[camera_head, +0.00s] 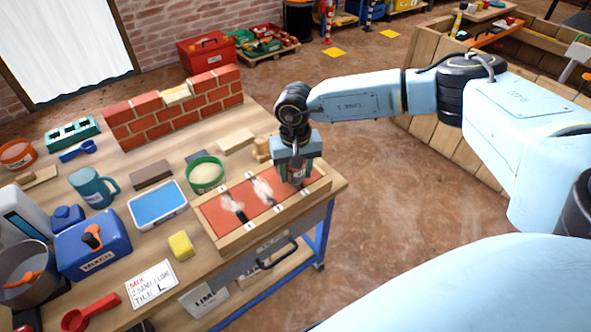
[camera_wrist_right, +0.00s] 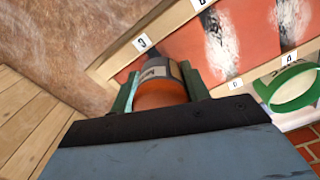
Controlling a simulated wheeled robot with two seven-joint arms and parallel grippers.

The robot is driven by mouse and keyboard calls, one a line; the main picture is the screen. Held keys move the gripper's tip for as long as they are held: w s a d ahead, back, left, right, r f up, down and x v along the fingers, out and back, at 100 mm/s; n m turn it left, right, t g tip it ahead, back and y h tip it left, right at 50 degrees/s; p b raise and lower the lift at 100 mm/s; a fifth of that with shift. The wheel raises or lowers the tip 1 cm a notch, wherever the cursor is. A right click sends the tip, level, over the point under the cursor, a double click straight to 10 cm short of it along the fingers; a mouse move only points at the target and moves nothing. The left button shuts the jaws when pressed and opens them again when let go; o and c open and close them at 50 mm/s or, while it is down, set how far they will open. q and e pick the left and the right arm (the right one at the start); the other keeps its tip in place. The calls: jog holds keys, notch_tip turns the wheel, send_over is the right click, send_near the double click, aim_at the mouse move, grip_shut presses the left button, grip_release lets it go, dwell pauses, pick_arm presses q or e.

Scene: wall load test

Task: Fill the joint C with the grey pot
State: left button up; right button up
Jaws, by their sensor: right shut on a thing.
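My right gripper (camera_head: 297,178) comes down over the right end of the wooden frame with red tiles (camera_head: 222,243). In the right wrist view its fingers (camera_wrist_right: 160,88) are shut on a pot (camera_wrist_right: 155,72) with a greyish label and an orange end. The pot's opening is hidden. A tag that reads C (camera_wrist_right: 142,43) sits on the frame's edge beside the pot. Dark joint there is mostly hidden behind the pot. Two other dark joints, one at the middle (camera_wrist_right: 220,45), carry patches of white powder. My left gripper is not in view.
A green tub of sand-coloured powder (camera_head: 206,173) stands behind the frame. A blue-topped box (camera_head: 158,205), a yellow sponge (camera_head: 181,245) and a teal mug (camera_head: 92,188) stand left of it. A small brick wall (camera_head: 172,110) stands at the back.

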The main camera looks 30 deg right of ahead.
jog(key=shift+f+b, duration=0.35)
jog(key=shift+f, duration=0.2)
dwell(1.4)
jog(key=shift+r, duration=0.15)
jog(key=shift+r+p, duration=2.7)
jog(key=shift+r, duration=0.75)
jog(key=o, duration=0.4)
jog(key=shift+c, duration=0.2)
jog(key=c, duration=0.4)
jog(key=shift+o, duration=0.2)
